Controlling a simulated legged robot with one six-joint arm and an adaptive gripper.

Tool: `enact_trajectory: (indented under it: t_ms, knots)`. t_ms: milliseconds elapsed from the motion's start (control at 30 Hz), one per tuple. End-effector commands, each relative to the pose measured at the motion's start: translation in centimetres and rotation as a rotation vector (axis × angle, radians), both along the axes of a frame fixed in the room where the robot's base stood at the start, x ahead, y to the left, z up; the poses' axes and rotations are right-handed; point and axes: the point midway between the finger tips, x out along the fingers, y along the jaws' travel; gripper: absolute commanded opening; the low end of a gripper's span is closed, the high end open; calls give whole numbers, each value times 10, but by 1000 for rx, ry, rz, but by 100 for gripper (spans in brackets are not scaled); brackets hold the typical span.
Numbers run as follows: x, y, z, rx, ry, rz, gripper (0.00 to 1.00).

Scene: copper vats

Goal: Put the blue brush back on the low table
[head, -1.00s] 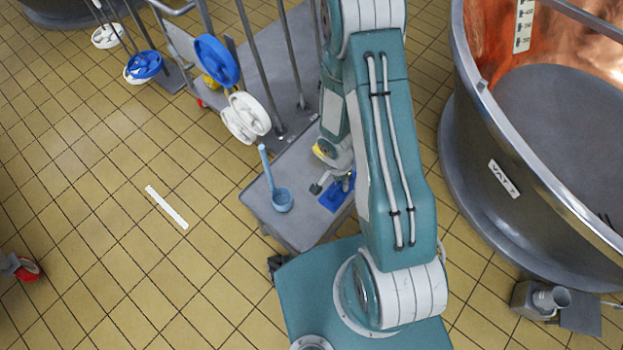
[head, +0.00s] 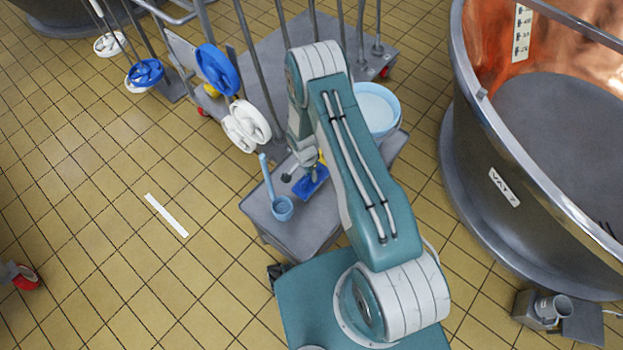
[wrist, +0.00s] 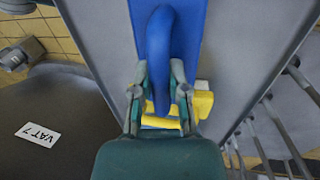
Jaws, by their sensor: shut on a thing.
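The blue brush (head: 313,183) shows over the grey low table (head: 300,230) in the head view. In the wrist view the brush's flat blue body (wrist: 190,25) runs up from the picture's middle, and its curved blue handle lies between my fingers. My gripper (head: 299,170) is shut on that handle; its two fingers also show in the wrist view (wrist: 160,95). I cannot tell whether the brush touches the table top. The underside of the brush is hidden.
A light blue ladle (head: 282,207) lies at the table's left side. A light blue bucket (head: 376,108) stands at its back right. A yellow thing (wrist: 200,100) is close to my fingers. Wheels hang on a rack behind; a copper vat (head: 520,190) is at right.

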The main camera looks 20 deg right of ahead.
Motion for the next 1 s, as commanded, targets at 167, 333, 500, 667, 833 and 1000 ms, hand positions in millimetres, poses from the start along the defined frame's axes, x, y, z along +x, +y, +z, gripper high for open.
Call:
enact_trajectory:
  t_ms: [167,333,500,667,833,1000]
  knots:
    - [-3,-1,-24,-1,4,-1,0]
    - [-2,-1,-26,-1,3,-1,0]
    - [-2,-1,-27,0,3,-1,0]
    - [-2,-1,-27,0,3,-1,55]
    - [-2,-1,-27,0,3,-1,55]
    - [-2,-1,-25,-1,3,-1,55]
